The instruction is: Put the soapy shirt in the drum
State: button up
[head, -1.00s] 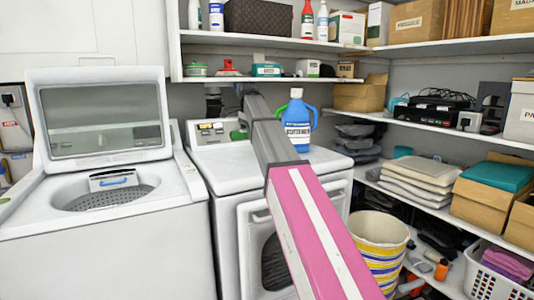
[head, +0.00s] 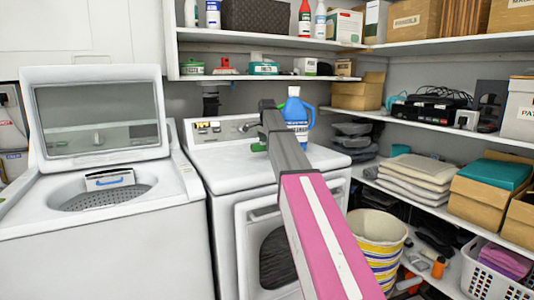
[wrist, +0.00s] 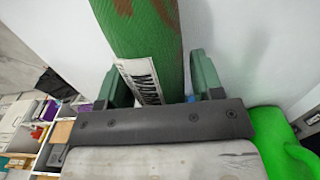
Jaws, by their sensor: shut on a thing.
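My gripper (wrist: 156,72) has green fingers shut around a ridged green thing (wrist: 140,28) with brown stains and a black-on-white label. I cannot tell for sure whether this is the shirt. In the head view, my arm hides most of the gripper; a bit of green (head: 259,147) shows beside the arm's end, over the dryer-like machine. The open-lidded washer (head: 100,245) stands at the left. Its perforated drum (head: 105,199) shows through the top opening, with a small labelled part and blue handle at the rim.
A front-door machine (head: 225,168) stands right of the washer, a blue bottle (head: 297,112) on or behind its top. A striped bin (head: 377,235) and a white basket (head: 495,280) with purple cloth stand lower right. Loaded shelves line the back and right.

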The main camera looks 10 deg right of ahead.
jog(key=shift+f, duration=1.5)
jog(key=shift+f, duration=0.15)
jog(key=o, duration=1)
